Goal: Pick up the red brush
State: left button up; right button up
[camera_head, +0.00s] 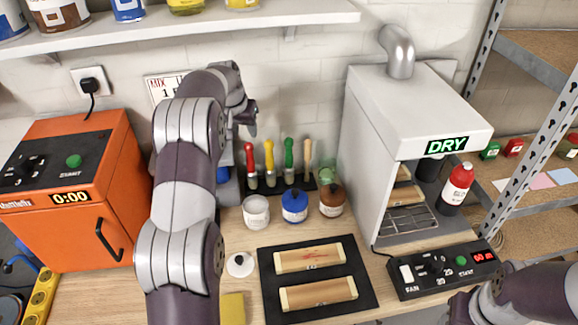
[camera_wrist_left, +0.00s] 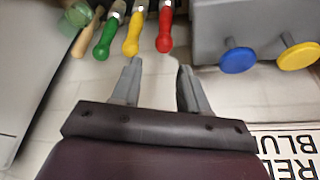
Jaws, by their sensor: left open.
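The red brush (camera_head: 251,165) stands upright, handle up, at the left end of a row of brushes in a dark holder (camera_head: 322,178). In the left wrist view the red brush (camera_wrist_left: 165,30) shows just beyond the fingertips, nearer the right finger. My left gripper (camera_head: 247,122) is above the red brush near the back wall; in the left wrist view the gripper (camera_wrist_left: 158,62) is open, with nothing between its fingers. It appears apart from the brush. My right arm shows at the lower right, but its gripper is out of view.
Yellow (camera_head: 269,163), green (camera_head: 289,160) and wooden-handled (camera_head: 307,160) brushes stand close beside the red one. White (camera_head: 256,212), blue (camera_head: 294,206) and brown (camera_head: 332,201) jars stand in front. A shelf (camera_head: 200,30) hangs above; a drying box (camera_head: 375,150) stands right.

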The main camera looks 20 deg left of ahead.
aim_at(249, 144)
pick_arm(q)
jog(key=f, duration=0.1)
jog(key=w+a+f+p, duration=0.1)
jog(key=f, duration=0.1)
jog(key=a+f+p, duration=0.1)
jog(key=f, duration=0.1)
jog(key=shift+w, duration=0.25)
jog(key=w+f+p, duration=0.1)
jog(key=d+f+p, duration=0.1)
jog(key=f, duration=0.1)
jog(key=shift+w, duration=0.4)
jog(key=p+x, duration=0.1)
jog(key=x, duration=0.2)
jog(key=shift+s, duration=0.1)
jog(key=shift+a+f, duration=0.25)
jog(key=shift+d, duration=0.2)
grip_shut()
pick_arm(e)
jog(key=r, duration=0.3)
jog(key=a+r, duration=0.1)
jog(key=r, duration=0.1)
jog(key=shift+s+r, duration=0.1)
jog(key=shift+r, duration=0.1)
